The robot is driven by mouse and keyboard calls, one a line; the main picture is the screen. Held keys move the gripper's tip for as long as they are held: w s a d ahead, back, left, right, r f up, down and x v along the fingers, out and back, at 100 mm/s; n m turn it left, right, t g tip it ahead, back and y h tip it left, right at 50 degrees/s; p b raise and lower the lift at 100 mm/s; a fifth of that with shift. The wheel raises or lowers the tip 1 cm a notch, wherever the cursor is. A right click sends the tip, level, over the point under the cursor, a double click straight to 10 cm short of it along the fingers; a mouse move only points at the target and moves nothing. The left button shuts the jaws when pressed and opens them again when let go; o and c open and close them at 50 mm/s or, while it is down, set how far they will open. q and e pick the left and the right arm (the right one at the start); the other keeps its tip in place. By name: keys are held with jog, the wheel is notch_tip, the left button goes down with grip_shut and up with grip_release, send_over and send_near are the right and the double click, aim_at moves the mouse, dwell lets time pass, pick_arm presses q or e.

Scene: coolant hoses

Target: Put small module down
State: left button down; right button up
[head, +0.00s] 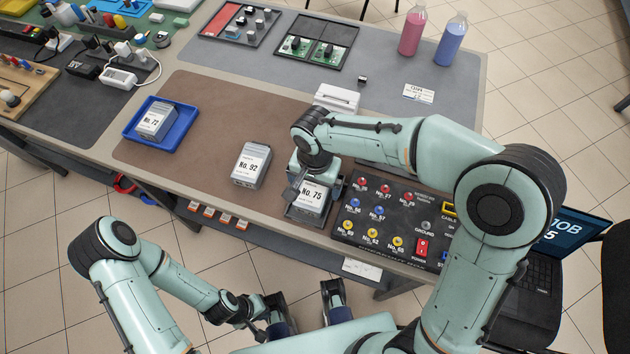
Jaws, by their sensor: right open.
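A small grey module labelled No. 75 (311,199) sits upright on a dark base at the table's front edge, left of the control panel (392,222). My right gripper (300,184) is directly over its back left part and open; its fingers are partly hidden by the wrist, and I cannot tell whether they touch the module. A similar module No. 92 (251,165) stands on the brown mat to the left. Module No. 72 (155,121) sits in a blue tray (187,137). My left gripper (272,318) is low in front of the table, away from the modules; its jaws are unclear.
A white device (337,97) stands behind my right wrist. Pink (412,32) and blue (449,42) bottles stand at the back right. A laptop (545,262) is beyond my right arm. The brown mat (205,98) has free room between the blue tray and module No. 92.

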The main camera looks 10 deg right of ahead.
aim_at(315, 186)
jog(key=shift+r, duration=0.3)
notch_tip(315, 186, up, 12)
jog(key=p, duration=0.2)
dwell(0.5)
